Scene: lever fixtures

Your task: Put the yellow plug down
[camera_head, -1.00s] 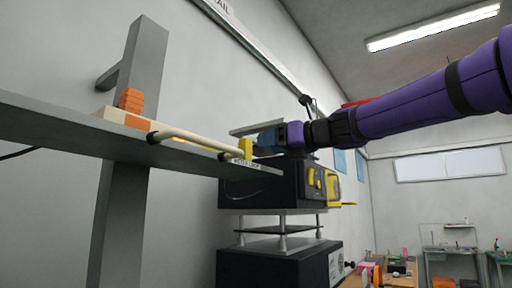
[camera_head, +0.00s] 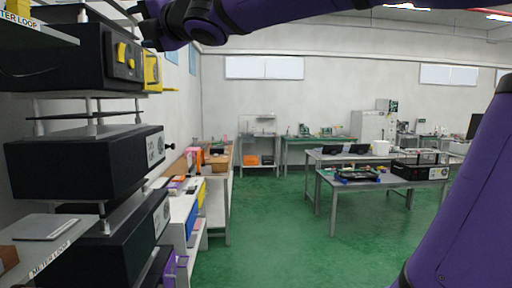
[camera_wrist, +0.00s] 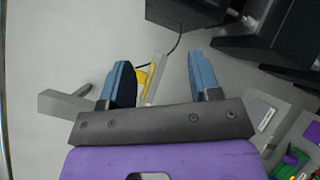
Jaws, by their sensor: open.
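The yellow plug (camera_head: 18,7) shows at the top left corner of the head view, cut off by the picture edge. It is at the end of the grey shelf (camera_head: 40,32), whose edge label reads "…TER LOOP". In the wrist view a yellow piece (camera_wrist: 143,74), which looks like the plug, shows beyond the jaws beside the narrow shelf and is partly hidden by the left finger. My gripper (camera_wrist: 159,62) has its two blue fingers wide apart, with nothing held between them. It is apart from the plug, to its right in the head view.
Black instrument boxes (camera_head: 85,160) are stacked at the left, close under my gripper. A yellow-fronted black box (camera_head: 125,62) is just below it. A lower shelf labelled "METER LOOP" (camera_head: 50,262) juts in at bottom left. The green floor (camera_head: 270,235) is open in the middle.

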